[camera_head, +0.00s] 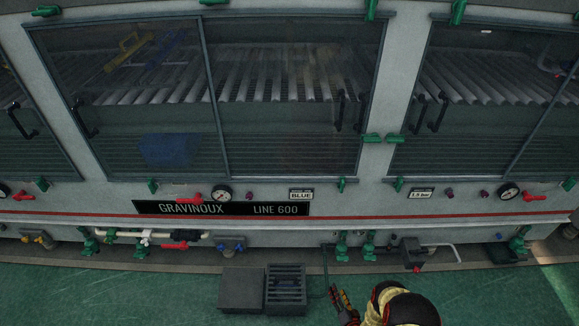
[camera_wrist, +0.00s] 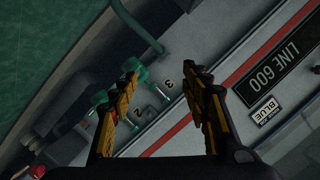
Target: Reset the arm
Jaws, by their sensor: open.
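My gripper (camera_head: 342,300) is low in the head view, right of centre, in front of the machine's lower edge and above the green floor. In the wrist view its two yellow and black fingers (camera_wrist: 165,92) stand apart with nothing between them. Beyond the fingers, green valves (camera_wrist: 134,92) with labels 2 and 3 show on the machine's lower panel. The gripper touches nothing that I can make out. My arm's yellow and black link shows beside it at the bottom of the head view.
The machine front (camera_head: 370,208) with glass doors spans the head view. Green valves (camera_head: 342,247), red handles (camera_head: 187,200) and a dark box (camera_head: 408,253) with a pipe line its lower edge. A grey box (camera_head: 242,289) and a slatted crate (camera_head: 286,270) stand on the floor (camera_head: 120,297) left of my gripper.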

